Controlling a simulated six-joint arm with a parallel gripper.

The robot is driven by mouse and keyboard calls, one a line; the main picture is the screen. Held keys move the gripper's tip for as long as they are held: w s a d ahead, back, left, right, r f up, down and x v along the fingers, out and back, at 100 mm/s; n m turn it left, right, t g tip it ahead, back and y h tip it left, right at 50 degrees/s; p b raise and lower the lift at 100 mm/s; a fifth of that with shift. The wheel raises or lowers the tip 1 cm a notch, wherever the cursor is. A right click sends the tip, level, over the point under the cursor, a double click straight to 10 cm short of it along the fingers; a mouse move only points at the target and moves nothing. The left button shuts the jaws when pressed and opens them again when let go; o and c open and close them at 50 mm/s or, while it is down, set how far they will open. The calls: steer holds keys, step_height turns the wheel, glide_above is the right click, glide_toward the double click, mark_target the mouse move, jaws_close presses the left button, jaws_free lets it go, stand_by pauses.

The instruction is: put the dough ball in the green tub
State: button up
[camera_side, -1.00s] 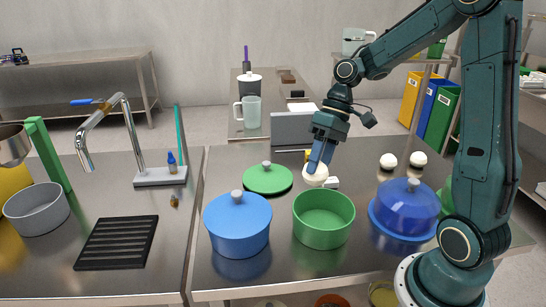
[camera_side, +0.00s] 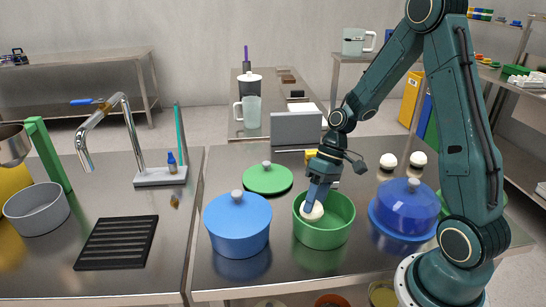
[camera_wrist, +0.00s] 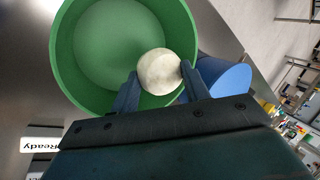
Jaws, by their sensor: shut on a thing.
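The green tub (camera_side: 325,238) stands open on the steel counter, between the lidded blue pot and the dark blue domed pot. My gripper (camera_side: 315,205) points down over the tub and is shut on a pale dough ball (camera_side: 311,212). In the side view the ball appears at the tub's opening, towards its left side. In the wrist view the ball (camera_wrist: 159,71) sits between the two fingertips (camera_wrist: 157,80), with the green tub (camera_wrist: 68,62) behind it. The ball's exact height against the rim is hard to tell.
The blue pot (camera_side: 237,232) is close on the left, the dark blue domed pot (camera_side: 405,212) on the right. A green lid (camera_side: 268,179) lies behind. Two more dough balls (camera_side: 388,161) rest at the back right.

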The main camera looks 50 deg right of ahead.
mark_target(315, 211)
steer(key=shift+f, duration=1.75)
steer(key=shift+f, duration=0.1)
steer(key=o, duration=0.7)
steer(key=shift+o, duration=0.2)
steer(key=v, duration=1.2)
